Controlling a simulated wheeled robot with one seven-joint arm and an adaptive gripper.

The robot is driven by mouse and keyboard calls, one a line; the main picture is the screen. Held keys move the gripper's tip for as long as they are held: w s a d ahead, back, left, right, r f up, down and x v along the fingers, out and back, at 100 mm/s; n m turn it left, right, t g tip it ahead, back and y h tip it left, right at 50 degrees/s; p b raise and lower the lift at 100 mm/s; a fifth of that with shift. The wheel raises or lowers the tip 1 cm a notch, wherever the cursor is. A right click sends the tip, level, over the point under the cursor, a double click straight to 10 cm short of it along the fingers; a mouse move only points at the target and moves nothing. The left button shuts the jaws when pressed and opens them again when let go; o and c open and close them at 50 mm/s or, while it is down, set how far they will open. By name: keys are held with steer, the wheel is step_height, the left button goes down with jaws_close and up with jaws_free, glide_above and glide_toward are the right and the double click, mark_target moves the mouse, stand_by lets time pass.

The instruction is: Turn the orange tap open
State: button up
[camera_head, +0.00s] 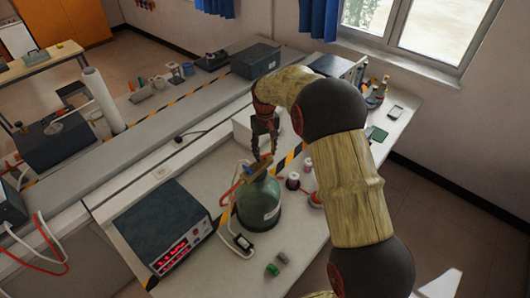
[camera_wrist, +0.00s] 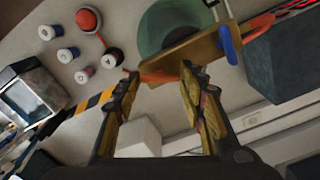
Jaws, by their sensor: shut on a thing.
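The orange tap (camera_wrist: 157,76) is a short lever on a brass valve block (camera_wrist: 207,45), seen in the wrist view. The block sits on top of a green cylinder (camera_head: 258,207) that stands upright on the bench. A blue tap (camera_wrist: 229,43) is on the same block, to the right in the wrist view. My gripper (camera_head: 263,157) reaches down from above to the valve. In the wrist view my gripper (camera_wrist: 160,78) has its fingers on either side of the orange tap, shut on it. In the head view the fingers partly hide the orange tap.
A box with a red display (camera_head: 172,235) stands left of the cylinder. Small green and grey blocks (camera_head: 273,269) lie in front. An orange hose (camera_wrist: 285,10) runs off the block. Bare bench lies front right.

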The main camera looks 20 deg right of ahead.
mark_target(265, 154)
steer(key=n, duration=0.4)
steer(key=shift+n, duration=0.4)
stand_by(0.4)
steer(key=o, duration=1.2)
steer(key=shift+c, duration=0.2)
steer(key=shift+r, duration=0.15)
step_height(265, 154, up, 12)
steer(key=shift+w, duration=0.1)
